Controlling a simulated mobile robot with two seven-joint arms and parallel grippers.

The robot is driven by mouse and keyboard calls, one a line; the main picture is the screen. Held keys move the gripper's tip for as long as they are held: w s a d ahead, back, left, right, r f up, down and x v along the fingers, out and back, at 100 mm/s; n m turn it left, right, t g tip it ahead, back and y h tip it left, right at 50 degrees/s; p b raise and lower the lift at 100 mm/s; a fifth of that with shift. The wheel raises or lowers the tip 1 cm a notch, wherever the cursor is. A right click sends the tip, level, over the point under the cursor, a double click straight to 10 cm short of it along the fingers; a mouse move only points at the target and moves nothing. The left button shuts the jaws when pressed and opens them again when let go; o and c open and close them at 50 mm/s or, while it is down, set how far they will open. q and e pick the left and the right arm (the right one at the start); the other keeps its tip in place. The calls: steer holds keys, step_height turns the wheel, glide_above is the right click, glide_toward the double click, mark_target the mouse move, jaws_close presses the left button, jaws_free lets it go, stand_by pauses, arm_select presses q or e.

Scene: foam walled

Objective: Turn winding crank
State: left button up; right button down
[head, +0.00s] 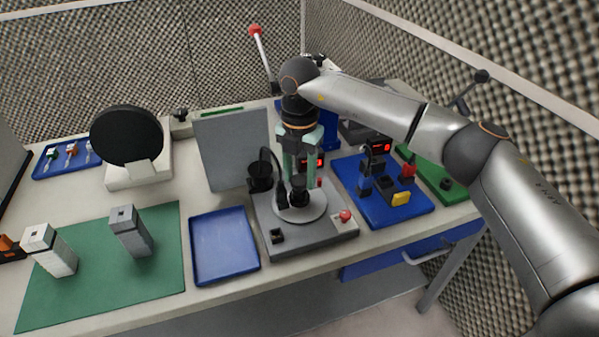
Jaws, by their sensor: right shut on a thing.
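The winding device is a grey box (335,232) in the middle of the bench, with a round light-grey disc (318,212) on top. A black upright crank knob (299,196) stands on the disc. My right gripper (300,180) points straight down over the disc, its pale green fingers shut on the top of the knob. The fingers partly hide the knob, and their exact contact is hard to see. My left gripper is not in view.
A red button (345,216) sits on the box's right corner. A grey panel (232,150) stands behind left. An empty blue tray (223,246) lies left of the box. A blue board (405,216) with small parts lies right. A green mat (90,295) bears two upright blocks.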

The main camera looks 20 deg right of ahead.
steer(key=shift+m+p, duration=0.45)
steer(key=shift+m, duration=2.95)
steer(key=shift+m+p, duration=0.3)
steer(key=shift+m, duration=1.4)
steer(key=shift+m+p, duration=0.4)
steer(key=shift+m, duration=1.2)
steer(key=shift+r+m+p, duration=0.1)
steer(key=shift+m+p, duration=0.6)
steer(key=shift+m, duration=0.5)
steer(key=shift+a+m+p, duration=0.1)
steer(key=shift+m+p, duration=1.6)
steer(key=shift+m, duration=0.3)
steer(key=shift+m+p, duration=0.35)
steer(key=shift+m, duration=0.15)
steer(key=shift+m, duration=0.8)
steer(key=shift+c, duration=1.7)
jaws_free()
